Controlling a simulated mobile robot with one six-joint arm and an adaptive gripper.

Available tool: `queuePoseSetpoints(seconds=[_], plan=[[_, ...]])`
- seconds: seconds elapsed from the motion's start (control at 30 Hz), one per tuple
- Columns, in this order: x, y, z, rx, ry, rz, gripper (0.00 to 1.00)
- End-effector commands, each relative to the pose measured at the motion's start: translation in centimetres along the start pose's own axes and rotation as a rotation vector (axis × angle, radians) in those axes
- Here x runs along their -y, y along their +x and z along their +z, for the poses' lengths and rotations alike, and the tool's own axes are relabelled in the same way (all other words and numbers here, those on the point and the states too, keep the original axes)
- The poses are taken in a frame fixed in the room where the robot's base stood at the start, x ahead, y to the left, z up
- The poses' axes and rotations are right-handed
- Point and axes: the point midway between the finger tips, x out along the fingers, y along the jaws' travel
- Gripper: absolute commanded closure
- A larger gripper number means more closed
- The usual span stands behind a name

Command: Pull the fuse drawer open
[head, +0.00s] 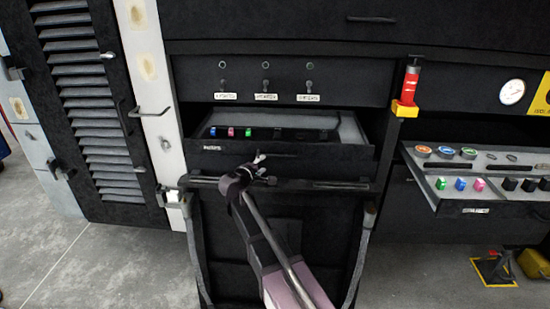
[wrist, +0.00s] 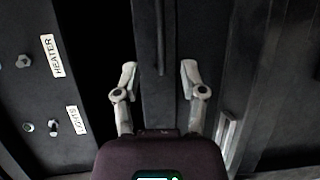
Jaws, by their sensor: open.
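The fuse drawer (head: 345,155) is a dark box with a small white label at the left of its front. It stands out of the panel, and its inside shows from above. Blue, pink and green fuses (head: 231,132) sit inside at the left. A thin dark handle (head: 290,156) runs along its front; it also shows in the wrist view (wrist: 160,38). My gripper (head: 262,160) is at the drawer front near the handle. In the wrist view my gripper (wrist: 158,75) is open, one finger each side of the handle's line. Contact cannot be told.
A dark rail (head: 320,185) runs below the drawer, close to my gripper. Labelled switches (head: 265,85) sit above. A button tray (head: 475,190) sticks out at the right, beside a red and yellow post (head: 408,88). A louvred door (head: 90,90) stands at the left.

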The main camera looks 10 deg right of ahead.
Motion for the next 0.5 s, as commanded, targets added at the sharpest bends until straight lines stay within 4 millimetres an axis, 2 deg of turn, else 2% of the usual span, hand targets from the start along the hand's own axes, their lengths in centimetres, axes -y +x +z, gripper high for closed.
queuePoseSetpoints(seconds=[0.03,0.5], plan=[[0.1,1.0,-0.1,0.003,0.0,0.0,0.46],[0.1,8.1,-0.1,0.002,0.001,0.0,0.46]])
